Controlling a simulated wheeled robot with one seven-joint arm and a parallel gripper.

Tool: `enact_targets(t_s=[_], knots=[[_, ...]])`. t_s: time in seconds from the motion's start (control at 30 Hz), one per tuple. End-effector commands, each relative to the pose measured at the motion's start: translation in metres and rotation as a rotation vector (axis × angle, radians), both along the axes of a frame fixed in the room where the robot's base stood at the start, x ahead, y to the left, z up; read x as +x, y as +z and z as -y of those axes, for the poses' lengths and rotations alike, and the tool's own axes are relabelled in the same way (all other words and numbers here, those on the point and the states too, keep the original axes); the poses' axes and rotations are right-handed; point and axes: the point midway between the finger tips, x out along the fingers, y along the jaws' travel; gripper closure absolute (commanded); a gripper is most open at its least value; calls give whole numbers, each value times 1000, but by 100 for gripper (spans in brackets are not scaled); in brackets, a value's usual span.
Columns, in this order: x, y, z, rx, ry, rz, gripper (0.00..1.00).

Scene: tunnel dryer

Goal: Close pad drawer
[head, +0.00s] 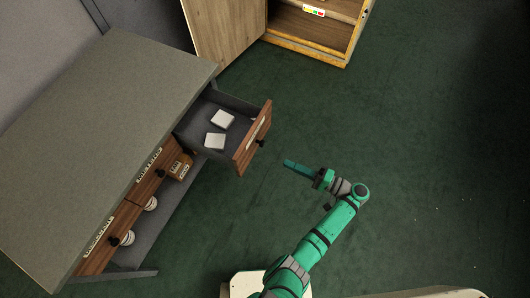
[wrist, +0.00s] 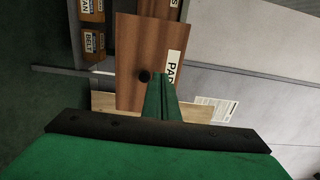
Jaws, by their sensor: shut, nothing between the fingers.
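The pad drawer (head: 239,104) is pulled well out of the grey-topped cabinet (head: 110,110). Two white pads (head: 219,128) lie inside it. Its wooden front (head: 252,139) has a dark round knob (head: 261,143) and a label. In the wrist view the drawer front (wrist: 135,50) faces me, with the knob (wrist: 144,76) and a label starting "PAD" (wrist: 173,69). My gripper (head: 287,163) is shut and empty, just to the right of the drawer front in the head view, with a gap between them. In the wrist view the fingers (wrist: 160,85) point at the front, beside the knob.
Two shut drawers (head: 152,174) sit along the cabinet front, above a lower shelf (head: 150,235) with a brown box and white rolls. A wooden cupboard (head: 310,30) with an open door stands at the back. Green floor (head: 420,130) to the right is clear.

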Motion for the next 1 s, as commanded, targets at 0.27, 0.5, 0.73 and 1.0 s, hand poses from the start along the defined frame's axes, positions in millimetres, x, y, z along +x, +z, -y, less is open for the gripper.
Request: enact_targets(t_s=[0.27, 0.5, 0.73, 1.0], knots=[[16, -1, -31, 1, 6, -2, 100], [38, -1, -71, 0, 7, -1, 100], [58, 0, -103, 0, 5, -1, 100], [68, 0, -120, 0, 2, -1, 100]])
